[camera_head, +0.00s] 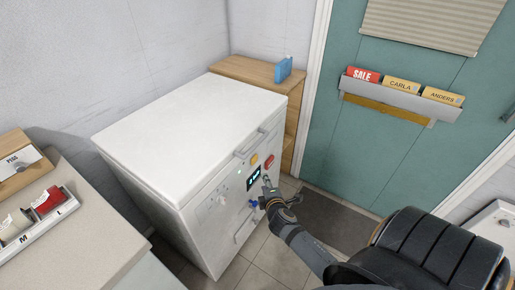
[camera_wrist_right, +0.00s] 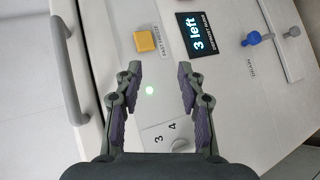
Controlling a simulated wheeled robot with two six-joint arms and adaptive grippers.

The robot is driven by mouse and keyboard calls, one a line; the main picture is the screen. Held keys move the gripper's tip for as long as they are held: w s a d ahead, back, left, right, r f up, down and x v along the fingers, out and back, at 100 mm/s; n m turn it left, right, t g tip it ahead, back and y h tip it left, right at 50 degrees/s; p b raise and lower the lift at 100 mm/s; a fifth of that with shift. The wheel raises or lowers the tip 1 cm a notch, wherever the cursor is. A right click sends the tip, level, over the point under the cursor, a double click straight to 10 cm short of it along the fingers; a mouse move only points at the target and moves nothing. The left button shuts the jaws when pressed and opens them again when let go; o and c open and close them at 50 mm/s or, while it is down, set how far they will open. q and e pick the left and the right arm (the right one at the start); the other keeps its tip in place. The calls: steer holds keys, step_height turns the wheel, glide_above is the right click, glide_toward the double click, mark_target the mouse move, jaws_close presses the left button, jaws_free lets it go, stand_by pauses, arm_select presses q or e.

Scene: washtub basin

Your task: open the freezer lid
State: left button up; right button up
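The white chest freezer (camera_head: 222,212) stands in the middle of the head view. Its white lid (camera_head: 190,130) is down, flat on the body. A bar handle (camera_head: 250,143) runs along the front edge of the lid; a grey bar handle (camera_wrist_right: 68,75) also shows at the left of the right wrist view. My right gripper (camera_head: 267,182) is in front of the freezer's front panel, below and right of the handle. In the right wrist view the gripper (camera_wrist_right: 159,71) is open, with nothing between its fingers. My left gripper is not in view.
The front panel carries a dark display (camera_wrist_right: 198,34) reading "3 left", a yellow block (camera_wrist_right: 144,42) and a blue knob (camera_wrist_right: 252,39). A wooden cabinet (camera_head: 245,69) stands behind. A counter (camera_head: 92,222) is at left. A teal door (camera_head: 350,130) is at right.

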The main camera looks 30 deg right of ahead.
mark_target(257, 143)
step_height(257, 143, up, 12)
steer(key=w+n+t+h, duration=0.1)
steer(key=n+t, duration=0.1)
steer(key=t, duration=0.1)
steer(key=x, duration=1)
steer(key=shift+w+d, duration=0.1)
steer(key=shift+w, duration=0.3)
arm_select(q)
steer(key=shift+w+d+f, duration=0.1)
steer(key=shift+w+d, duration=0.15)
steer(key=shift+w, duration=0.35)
arm_select(e)
steer(key=shift+c, duration=0.2)
jaws_close()
